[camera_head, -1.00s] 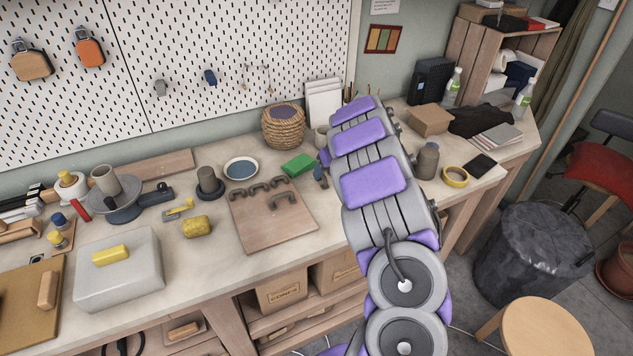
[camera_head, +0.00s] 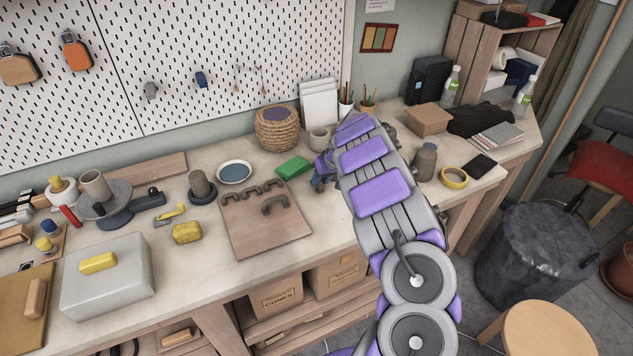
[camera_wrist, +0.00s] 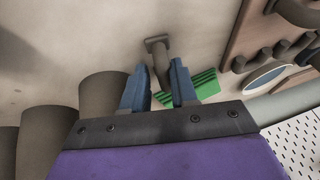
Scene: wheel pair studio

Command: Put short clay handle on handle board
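The handle board (camera_head: 272,235) is a brown wooden board lying flat on the bench, with several dark curved handles along its far edge and one larger handle nearer its middle. The board also shows at the upper right of the wrist view (camera_wrist: 234,47). My gripper (camera_head: 319,183) is low over the bench, right of the board. In the wrist view, the two blue fingers of my gripper (camera_wrist: 160,85) are apart, with a short grey-brown clay handle (camera_wrist: 158,52) between and beyond their tips. I see no clear grip on it. The head view hides this handle.
A green ribbed block (camera_head: 294,166) lies just left of my gripper, behind the board. A blue dish (camera_head: 235,172), a woven basket (camera_head: 278,130) and a small cup (camera_head: 319,138) stand nearby. Bare bench lies right of the board.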

